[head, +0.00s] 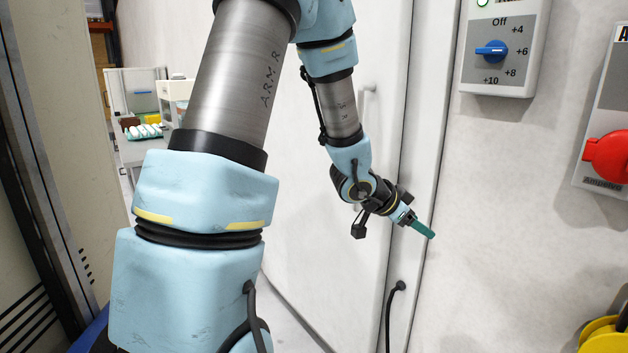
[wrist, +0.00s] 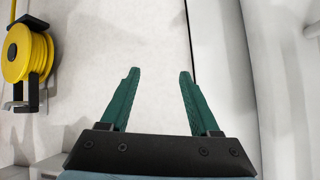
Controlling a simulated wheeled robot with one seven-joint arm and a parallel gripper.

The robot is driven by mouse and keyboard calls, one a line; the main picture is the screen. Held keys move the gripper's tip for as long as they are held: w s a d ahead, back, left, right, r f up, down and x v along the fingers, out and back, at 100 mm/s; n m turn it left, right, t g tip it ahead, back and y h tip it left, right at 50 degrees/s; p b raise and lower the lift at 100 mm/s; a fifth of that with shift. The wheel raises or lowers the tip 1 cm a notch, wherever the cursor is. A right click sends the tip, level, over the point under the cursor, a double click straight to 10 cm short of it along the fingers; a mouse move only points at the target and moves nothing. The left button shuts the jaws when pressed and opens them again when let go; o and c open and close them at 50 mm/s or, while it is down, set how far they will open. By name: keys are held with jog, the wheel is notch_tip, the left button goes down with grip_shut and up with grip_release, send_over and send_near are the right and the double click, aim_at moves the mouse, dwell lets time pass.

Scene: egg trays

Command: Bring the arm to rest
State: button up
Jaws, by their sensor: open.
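My arm crosses the middle of the head view, its light blue and grey links bending down to the right. My gripper (head: 423,229) points down to the right in front of the pale wall, near the edge of a tall white door. In the wrist view my gripper (wrist: 158,75) shows two green fingers spread apart with nothing between them. The gripper is open and empty. From the head view I cannot tell how far the fingertips are from the wall.
A dial box (head: 499,48) and a red switch (head: 606,157) are on the wall at right. A yellow reel (wrist: 28,57) hangs at left in the wrist view. A table (head: 140,150) with white eggs (head: 145,131) stands far back left. A white door (head: 320,200) is behind my arm.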

jog(key=w+a+n+t+y+p, duration=0.15)
jog(key=a+n+y, duration=0.55)
jog(key=a, duration=1.2)
jog(key=s+a+r+n+g+y, duration=0.1)
jog(key=s+a+n+g, duration=0.3)
jog(key=s+a, duration=0.7)
jog(key=s+n+y+p, duration=0.1)
jog(key=n, duration=0.1)
jog(key=shift+r+n, duration=0.2)
jog(key=shift+n, duration=0.2)
jog(key=shift+g, duration=0.25)
